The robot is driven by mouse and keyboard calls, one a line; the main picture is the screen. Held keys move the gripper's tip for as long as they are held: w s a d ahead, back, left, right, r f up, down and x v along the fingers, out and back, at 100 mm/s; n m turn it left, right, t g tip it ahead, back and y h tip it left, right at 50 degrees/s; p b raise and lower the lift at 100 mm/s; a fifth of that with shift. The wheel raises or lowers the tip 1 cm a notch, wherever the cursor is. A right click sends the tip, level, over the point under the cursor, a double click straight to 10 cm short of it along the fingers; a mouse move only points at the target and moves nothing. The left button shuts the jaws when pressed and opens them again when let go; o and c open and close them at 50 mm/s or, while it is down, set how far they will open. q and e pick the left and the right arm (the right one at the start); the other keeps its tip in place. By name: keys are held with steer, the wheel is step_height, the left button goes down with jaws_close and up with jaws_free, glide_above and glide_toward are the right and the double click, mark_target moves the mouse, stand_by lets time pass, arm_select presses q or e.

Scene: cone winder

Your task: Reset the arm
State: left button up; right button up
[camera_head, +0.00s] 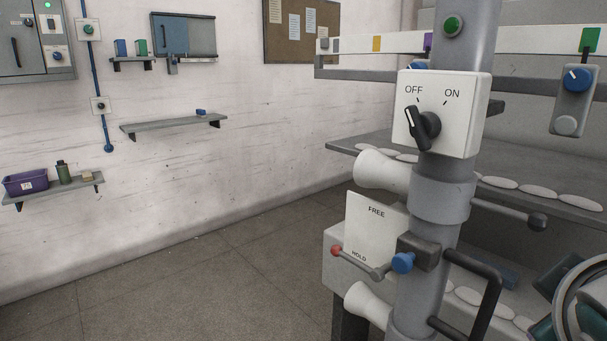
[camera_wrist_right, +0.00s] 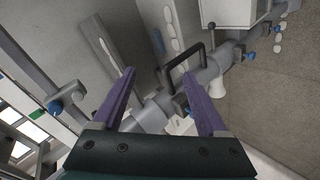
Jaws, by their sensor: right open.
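A grey upright column (camera_head: 441,200) stands at the right in the head view. A rod with a dark ball end (camera_head: 537,222) sticks out to the right from its collar. Below it a black loop handle (camera_head: 487,290) is fixed to the column; a black handle also shows ahead of my fingers in the right wrist view (camera_wrist_right: 185,62). A plate (camera_head: 374,228) reads FREE above and HOLD below. The red-tipped lever (camera_head: 337,251) points left beside HOLD. My right gripper (camera_wrist_right: 160,75) has its purple fingers apart, with no object visibly gripped. My left gripper is not seen.
A white switch box (camera_head: 460,112) has its black knob turned toward OFF. White cones (camera_head: 381,170) stick out left of the column. A box with a blue knob (camera_head: 574,100) hangs at the right. Wall shelves (camera_head: 174,124) are at the left; the floor (camera_head: 215,275) there is clear.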

steer(key=s+a+f+m+g+y, duration=0.1)
steer(key=s+a+f+g+y, duration=0.2)
steer(key=s, duration=0.5)
steer(key=s+a+f+m+g+y, duration=0.1)
steer(key=s+a+f+y, duration=0.1)
steer(key=s+f+y, duration=0.45)
step_height(320, 180, up, 24)
steer(key=s+a+h+p, duration=0.1)
steer(key=s+h+p, duration=0.1)
steer(key=p, duration=2)
steer(key=shift+s+r+p, duration=0.2)
steer(key=shift+s+p, duration=0.15)
steer(key=shift+p, duration=0.05)
